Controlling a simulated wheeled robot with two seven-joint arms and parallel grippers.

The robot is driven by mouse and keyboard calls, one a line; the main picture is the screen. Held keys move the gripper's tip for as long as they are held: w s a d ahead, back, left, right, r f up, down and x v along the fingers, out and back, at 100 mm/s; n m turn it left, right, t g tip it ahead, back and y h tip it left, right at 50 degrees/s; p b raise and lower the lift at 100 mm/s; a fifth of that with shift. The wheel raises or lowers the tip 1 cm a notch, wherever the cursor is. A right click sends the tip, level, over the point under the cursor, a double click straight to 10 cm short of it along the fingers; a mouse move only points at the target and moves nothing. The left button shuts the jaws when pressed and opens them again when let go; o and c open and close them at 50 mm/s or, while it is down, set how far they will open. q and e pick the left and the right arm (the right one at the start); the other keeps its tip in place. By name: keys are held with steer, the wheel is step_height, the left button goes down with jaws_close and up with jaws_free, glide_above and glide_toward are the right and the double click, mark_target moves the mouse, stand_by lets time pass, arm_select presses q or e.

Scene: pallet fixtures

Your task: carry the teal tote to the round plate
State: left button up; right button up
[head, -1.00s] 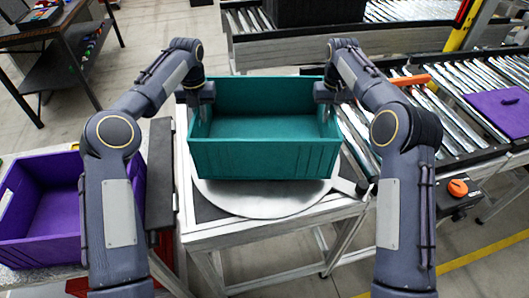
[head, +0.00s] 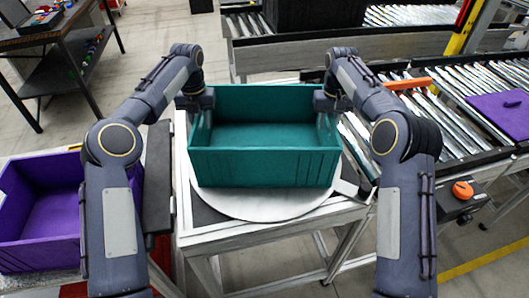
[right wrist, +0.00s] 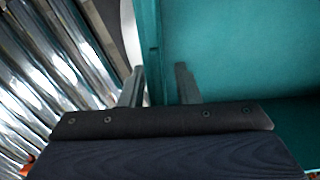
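The teal tote (head: 265,168) is upright over the round plate (head: 270,206) and appears to rest on it. The plate's front rim shows below the tote; the rest is hidden. My left gripper (head: 203,118) is at the tote's left wall, with fingers apart on either side of its rim. My right gripper (head: 326,118) is at the right wall. In the right wrist view, my right gripper's fingers (right wrist: 160,84) straddle the teal wall (right wrist: 150,45), with a gap showing, so it looks open.
A purple tote (head: 48,215) stands at the left. A roller conveyor (head: 450,100) runs along the right, with a purple panel (head: 505,115) and an orange bar (head: 405,84) on it. A dark table (head: 60,50) stands at the back left.

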arm_select(q)
step_height(320, 180, up, 6)
steer(key=shift+r, duration=0.3)
arm_select(e)
steer(key=shift+r, duration=0.1)
step_height(320, 180, up, 7)
steer(key=shift+r, duration=0.15)
stand_by(0.4)
